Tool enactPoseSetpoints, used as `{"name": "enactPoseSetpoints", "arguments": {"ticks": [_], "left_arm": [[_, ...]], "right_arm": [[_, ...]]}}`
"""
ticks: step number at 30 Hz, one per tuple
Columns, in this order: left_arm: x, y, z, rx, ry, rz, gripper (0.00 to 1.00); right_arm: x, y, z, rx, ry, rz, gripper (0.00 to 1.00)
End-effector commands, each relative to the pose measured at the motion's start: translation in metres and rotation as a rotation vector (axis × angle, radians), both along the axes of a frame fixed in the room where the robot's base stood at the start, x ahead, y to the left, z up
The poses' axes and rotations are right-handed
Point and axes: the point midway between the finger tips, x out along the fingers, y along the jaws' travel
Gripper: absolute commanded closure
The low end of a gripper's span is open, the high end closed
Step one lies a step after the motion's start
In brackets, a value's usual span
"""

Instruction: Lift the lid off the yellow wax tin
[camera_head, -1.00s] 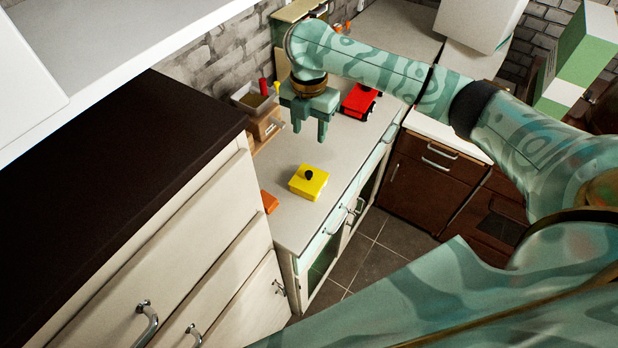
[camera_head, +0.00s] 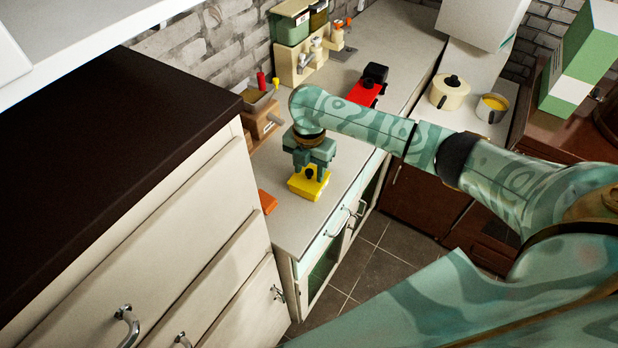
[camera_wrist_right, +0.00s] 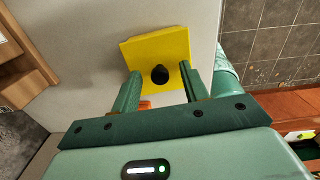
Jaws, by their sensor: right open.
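The yellow wax tin (camera_head: 303,188) stands on the pale counter, with a flat yellow lid and a black knob (camera_head: 309,173) on top. The tin also shows in the right wrist view (camera_wrist_right: 150,47), where the knob (camera_wrist_right: 160,74) sits between the two fingers, a little beyond their tips. My right gripper (camera_head: 310,170) is open and points down over the tin, its fingers on either side of the knob. The right wrist view also shows the open right gripper (camera_wrist_right: 160,85). I cannot tell whether the fingers touch the lid. My left gripper is not in view.
An orange block (camera_head: 267,201) lies on the counter to the left of the tin. A red toy truck (camera_head: 365,93) and a wooden box (camera_head: 262,121) stand farther back. A tall dark-topped cabinet (camera_head: 110,150) rises at the left. The counter (camera_head: 300,229) in front of the tin is clear.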

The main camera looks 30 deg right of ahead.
Motion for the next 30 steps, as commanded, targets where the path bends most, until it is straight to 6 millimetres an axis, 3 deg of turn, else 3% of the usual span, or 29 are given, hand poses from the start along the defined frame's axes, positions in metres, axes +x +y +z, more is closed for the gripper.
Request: {"name": "enactPoseSetpoints", "arguments": {"ticks": [3, 8, 20, 26, 30], "left_arm": [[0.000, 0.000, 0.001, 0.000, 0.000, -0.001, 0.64], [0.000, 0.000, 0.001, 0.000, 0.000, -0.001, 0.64], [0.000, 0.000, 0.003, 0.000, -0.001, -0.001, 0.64], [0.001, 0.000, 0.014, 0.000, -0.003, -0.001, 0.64], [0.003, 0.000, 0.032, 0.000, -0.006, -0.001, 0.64]], "right_arm": [[0.000, 0.000, 0.001, 0.001, -0.001, 0.000, 0.55], [0.000, 0.000, 0.001, 0.001, -0.001, 0.000, 1.00], [0.001, 0.000, 0.006, 0.000, -0.001, 0.000, 1.00], [0.001, 0.000, 0.035, 0.001, -0.003, 0.001, 1.00], [-0.021, -0.012, 0.067, -0.003, -0.002, 0.002, 1.00]]}}
